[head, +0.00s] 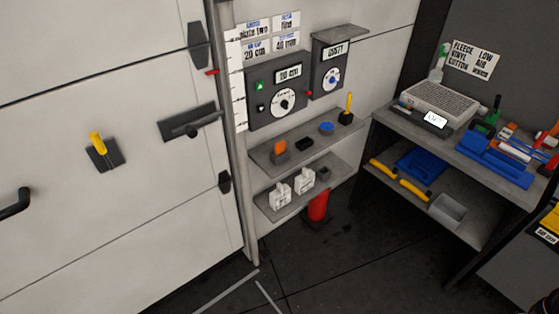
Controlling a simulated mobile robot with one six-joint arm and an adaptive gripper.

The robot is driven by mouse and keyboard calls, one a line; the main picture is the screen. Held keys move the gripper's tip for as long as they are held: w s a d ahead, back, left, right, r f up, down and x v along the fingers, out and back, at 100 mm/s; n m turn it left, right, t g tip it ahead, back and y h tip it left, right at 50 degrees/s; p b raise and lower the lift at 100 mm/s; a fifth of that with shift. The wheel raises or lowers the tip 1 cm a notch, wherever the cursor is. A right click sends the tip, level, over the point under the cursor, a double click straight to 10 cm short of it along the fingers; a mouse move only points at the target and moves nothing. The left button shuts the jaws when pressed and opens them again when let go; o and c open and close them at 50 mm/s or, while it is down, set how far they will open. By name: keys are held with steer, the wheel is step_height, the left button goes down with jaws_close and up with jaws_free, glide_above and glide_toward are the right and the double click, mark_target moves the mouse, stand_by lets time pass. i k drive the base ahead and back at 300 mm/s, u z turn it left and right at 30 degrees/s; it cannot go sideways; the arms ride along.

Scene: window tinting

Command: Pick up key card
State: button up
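No item is clearly marked as the key card at this size. A flat orange piece (280,146) stands upright in a small dark holder (280,157) at the left of the upper wall shelf; it has a card-like shape, but I cannot tell for sure that it is the key card. My gripper is not in view.
The upper shelf (312,139) also bears a black block (304,144), a blue round item (326,128) and a yellow-handled tool (348,104). White tags (279,195) stand on the lower shelf (268,209). A red cylinder (318,206) stands below. A loaded workbench (465,147) is at right; floor ahead looks mostly clear.

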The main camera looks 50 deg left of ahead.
mark_target(280, 147)
steer(key=z, duration=0.15)
steer(key=k, duration=1)
steer(key=u, duration=2.35)
steer(key=i, duration=0.95)
steer(key=u, duration=0.05)
